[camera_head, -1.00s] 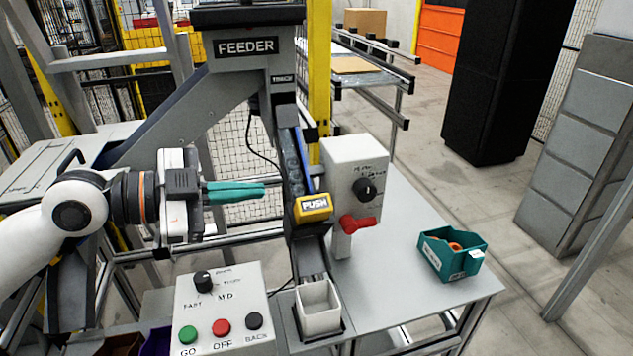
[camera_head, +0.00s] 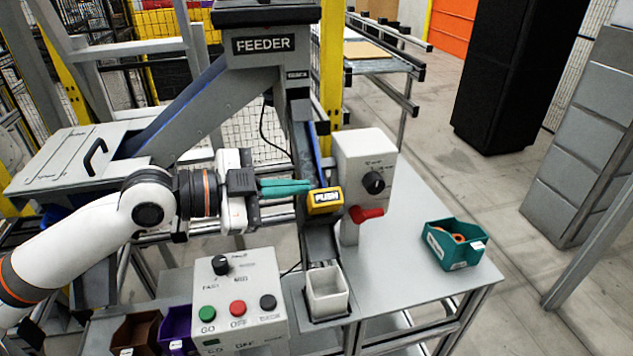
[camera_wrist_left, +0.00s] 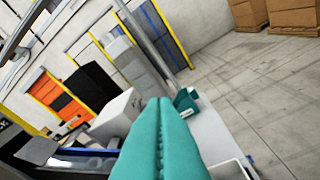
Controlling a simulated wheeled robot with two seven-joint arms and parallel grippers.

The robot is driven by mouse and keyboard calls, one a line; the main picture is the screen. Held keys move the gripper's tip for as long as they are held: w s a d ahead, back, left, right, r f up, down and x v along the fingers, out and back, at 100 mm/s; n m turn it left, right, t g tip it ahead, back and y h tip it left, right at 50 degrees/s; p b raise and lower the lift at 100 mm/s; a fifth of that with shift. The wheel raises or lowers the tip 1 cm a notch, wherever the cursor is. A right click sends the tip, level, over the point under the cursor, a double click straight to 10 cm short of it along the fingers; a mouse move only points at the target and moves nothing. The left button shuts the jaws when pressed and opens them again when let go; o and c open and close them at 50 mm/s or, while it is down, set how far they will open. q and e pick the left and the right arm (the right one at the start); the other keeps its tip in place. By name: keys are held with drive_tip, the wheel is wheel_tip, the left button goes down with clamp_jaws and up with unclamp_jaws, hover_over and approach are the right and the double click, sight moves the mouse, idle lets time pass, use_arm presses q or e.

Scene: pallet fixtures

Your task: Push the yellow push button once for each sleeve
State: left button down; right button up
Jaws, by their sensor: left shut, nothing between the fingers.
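The yellow push button (camera_head: 325,198), marked PUSH, sits on the lower part of the feeder chute (camera_head: 303,150). My left gripper (camera_head: 308,188) has teal fingers that are shut with nothing between them. It points right, with its tips close to the button's left side; I cannot tell whether they touch. In the left wrist view the shut fingers (camera_wrist_left: 160,140) fill the lower middle, and the button is not clearly seen. A white square cup (camera_head: 327,292) stands below the chute; no sleeve is clearly visible in it. My right gripper is not in view.
A control box (camera_head: 240,300) with a knob and green, red and black buttons is at the front. A white box (camera_head: 362,160) with a black knob and red lever stands right of the chute. A teal bin (camera_head: 455,244) with orange rings is on the table's right.

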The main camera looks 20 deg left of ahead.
sight(317, 205)
use_arm(q)
drive_tip(key=w+f+p, duration=0.1)
drive_tip(key=w+d+f+p, duration=0.1)
drive_tip(key=w, duration=0.1)
drive_tip(key=w+d+f, duration=0.1)
drive_tip(key=w+f, duration=0.1)
drive_tip(key=shift+d+f+p, duration=0.1)
drive_tip(key=shift+p, duration=0.3)
drive_tip(key=shift+d, duration=0.1)
drive_tip(key=shift+f, duration=0.1)
